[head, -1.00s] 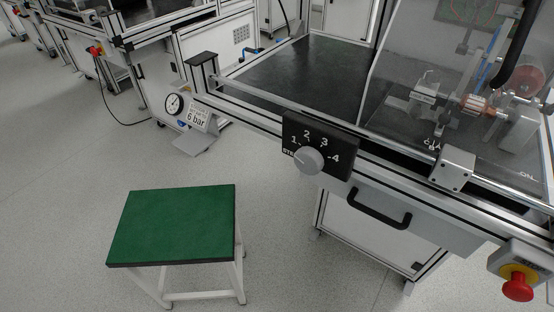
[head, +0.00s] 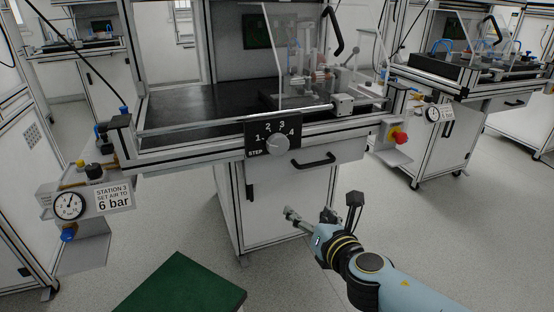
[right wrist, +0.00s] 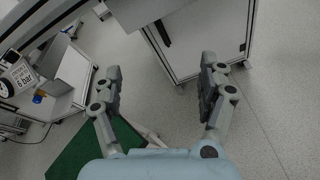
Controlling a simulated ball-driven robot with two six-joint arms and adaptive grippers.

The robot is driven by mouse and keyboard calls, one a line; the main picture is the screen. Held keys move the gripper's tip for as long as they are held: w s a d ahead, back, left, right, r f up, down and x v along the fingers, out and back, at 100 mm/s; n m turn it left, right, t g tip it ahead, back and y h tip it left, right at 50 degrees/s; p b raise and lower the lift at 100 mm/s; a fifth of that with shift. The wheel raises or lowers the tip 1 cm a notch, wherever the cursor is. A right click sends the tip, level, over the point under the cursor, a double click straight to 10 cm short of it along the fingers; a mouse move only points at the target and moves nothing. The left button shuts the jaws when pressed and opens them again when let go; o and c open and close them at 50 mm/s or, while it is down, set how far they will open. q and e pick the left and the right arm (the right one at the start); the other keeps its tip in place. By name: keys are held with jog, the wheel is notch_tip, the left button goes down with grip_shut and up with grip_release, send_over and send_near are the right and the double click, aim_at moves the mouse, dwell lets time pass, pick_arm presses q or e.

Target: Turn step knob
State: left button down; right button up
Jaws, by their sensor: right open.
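The step knob (head: 278,145) is a round grey dial on a black panel (head: 252,129) marked STEP and 1 to 4. The panel is on the front rail of the bench. Which number the knob points to is too small to tell. My right gripper (head: 322,206) is open and empty, below and to the right of the knob, apart from it, in front of the cabinet. In the right wrist view my right gripper (right wrist: 160,68) shows its two fingers spread with nothing between them. The knob is not visible there. My left gripper is not in view.
A black drawer handle (head: 314,161) is right of the knob. A red emergency stop (head: 399,136) is farther right. A pressure gauge (head: 69,206) and 6 bar sign (head: 114,199) are at left. A green-topped stool (head: 182,287) stands in front. Floor at right is clear.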

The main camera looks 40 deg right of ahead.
aim_at(280, 146)
notch_tip(280, 146, up, 10)
jog(key=w+a+n+t, duration=0.1)
jog(key=w+n+t, duration=0.2)
jog(key=n, duration=0.3)
jog(key=x, duration=1)
jog(key=shift+w+r, duration=0.15)
jog(key=shift+r, duration=0.15)
jog(key=c, duration=1.2)
